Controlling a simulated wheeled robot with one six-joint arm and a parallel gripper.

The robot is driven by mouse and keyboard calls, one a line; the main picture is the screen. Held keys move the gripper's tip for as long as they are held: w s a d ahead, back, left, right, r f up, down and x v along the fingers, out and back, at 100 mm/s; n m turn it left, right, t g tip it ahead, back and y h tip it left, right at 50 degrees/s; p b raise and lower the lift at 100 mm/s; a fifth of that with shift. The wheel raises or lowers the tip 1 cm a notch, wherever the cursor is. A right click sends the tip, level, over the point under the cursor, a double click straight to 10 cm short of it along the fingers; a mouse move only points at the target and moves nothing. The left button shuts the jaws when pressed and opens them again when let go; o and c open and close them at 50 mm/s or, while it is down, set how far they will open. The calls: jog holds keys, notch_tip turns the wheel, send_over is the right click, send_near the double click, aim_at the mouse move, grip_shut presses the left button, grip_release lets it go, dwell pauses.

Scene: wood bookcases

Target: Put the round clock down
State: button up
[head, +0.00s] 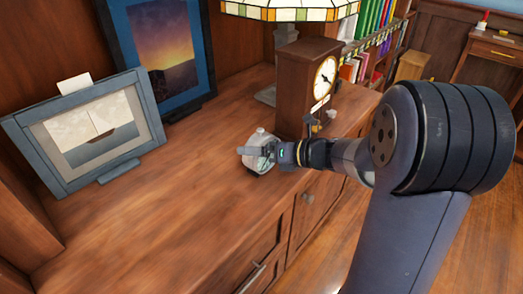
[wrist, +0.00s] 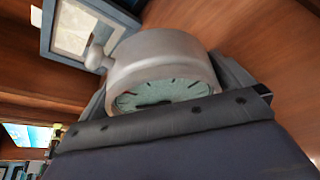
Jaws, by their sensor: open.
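The round clock (head: 258,162) is a small pale grey alarm clock with a knob on top. It appears to rest on the wooden cabinet top (head: 190,205), near its front edge. In the wrist view the clock (wrist: 165,62) fills the middle, its greenish dial partly covered by the gripper's dark body. My gripper (head: 262,152) is open, with its fingers on either side of the clock. Whether a finger still touches the clock I cannot tell.
A wooden mantel clock (head: 293,90) stands just behind the gripper, under a stained-glass lamp shade (head: 290,10). A grey picture frame (head: 85,130) stands at the left and a sunset picture (head: 163,50) behind. The cabinet top left of the round clock is clear.

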jog(key=p+v, duration=0.1)
jog(key=v, duration=1.1)
